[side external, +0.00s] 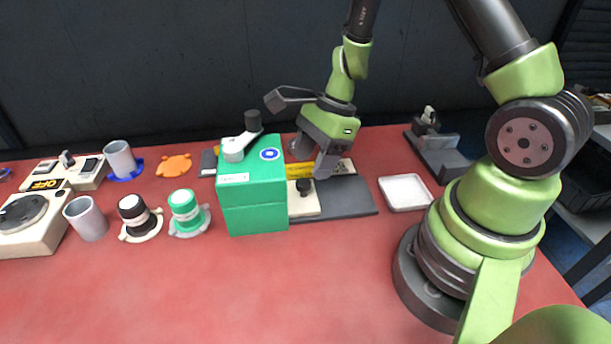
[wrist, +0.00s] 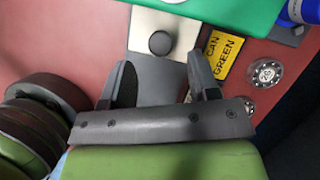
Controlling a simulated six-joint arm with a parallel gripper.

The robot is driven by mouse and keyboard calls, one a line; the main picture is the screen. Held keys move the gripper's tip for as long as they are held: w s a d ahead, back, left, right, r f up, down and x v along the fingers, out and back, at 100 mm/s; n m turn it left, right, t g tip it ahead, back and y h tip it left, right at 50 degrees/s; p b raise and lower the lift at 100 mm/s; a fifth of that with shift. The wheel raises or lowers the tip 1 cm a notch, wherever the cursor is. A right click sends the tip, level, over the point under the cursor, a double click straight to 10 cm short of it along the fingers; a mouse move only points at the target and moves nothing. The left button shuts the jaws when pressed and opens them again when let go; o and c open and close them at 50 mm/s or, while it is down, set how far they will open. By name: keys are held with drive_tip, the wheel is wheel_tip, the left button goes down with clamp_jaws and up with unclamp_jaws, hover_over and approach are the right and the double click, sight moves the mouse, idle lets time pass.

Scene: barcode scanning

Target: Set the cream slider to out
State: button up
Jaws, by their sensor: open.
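The cream slider (side external: 304,208) is a flat cream block with a round black knob (side external: 304,186), on a dark grey base plate (side external: 350,198) beside the green box. In the wrist view the cream slider (wrist: 140,33) lies just beyond the fingertips, and its knob (wrist: 160,43) appears between their lines. My gripper (side external: 315,172) hangs over the base plate, pointing down; in the wrist view my gripper (wrist: 160,65) is open with nothing between its fingers. I cannot tell its exact height above the knob.
A green box (side external: 255,205) with a crank handle (side external: 240,145) stands close left of the slider. A yellow label (wrist: 221,53) reading "CAN GREEN" lies beside it. A white tray (side external: 405,192) is to the right. Cups and jars stand left. The front table is clear.

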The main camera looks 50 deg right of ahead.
sight(304, 181)
drive_tip(key=shift+x, duration=2.15)
drive_tip(key=shift+c, duration=0.5)
